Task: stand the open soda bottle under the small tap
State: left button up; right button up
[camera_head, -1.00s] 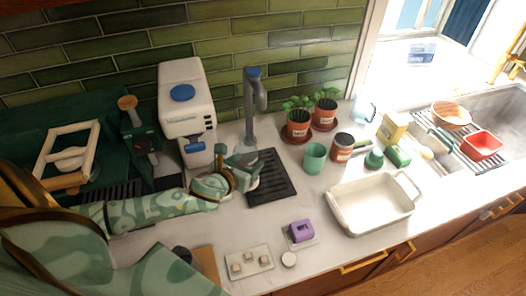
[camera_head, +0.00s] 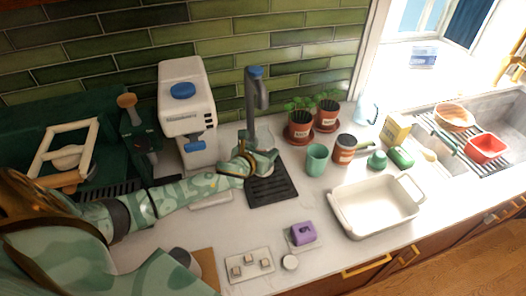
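The small tap (camera_head: 252,98) is a grey post with a blue top and a short spout, standing at the back of the counter. A black ribbed drip tray (camera_head: 272,190) lies on the counter in front of it. My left gripper (camera_head: 258,162) is at the tap's lower part, over the back of the drip tray. Its fingers point away and are small and partly hidden by my wrist, so I cannot tell whether they are open or shut. I cannot make out the soda bottle; anything between the fingers is hidden. My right gripper is not in view.
A white machine (camera_head: 184,95) with a blue cap stands left of the tap. Potted plants (camera_head: 299,128), a green cup (camera_head: 316,159) and a labelled jar (camera_head: 344,150) stand to the right. A white baking dish (camera_head: 374,207) and a purple item (camera_head: 303,232) lie nearer the front.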

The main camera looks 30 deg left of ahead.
pick_arm(q)
jog(key=shift+f, duration=0.15)
jog(key=o, duration=1.2)
jog(key=shift+r, duration=0.2)
jog(key=p+v, duration=0.2)
jog(key=v, duration=1)
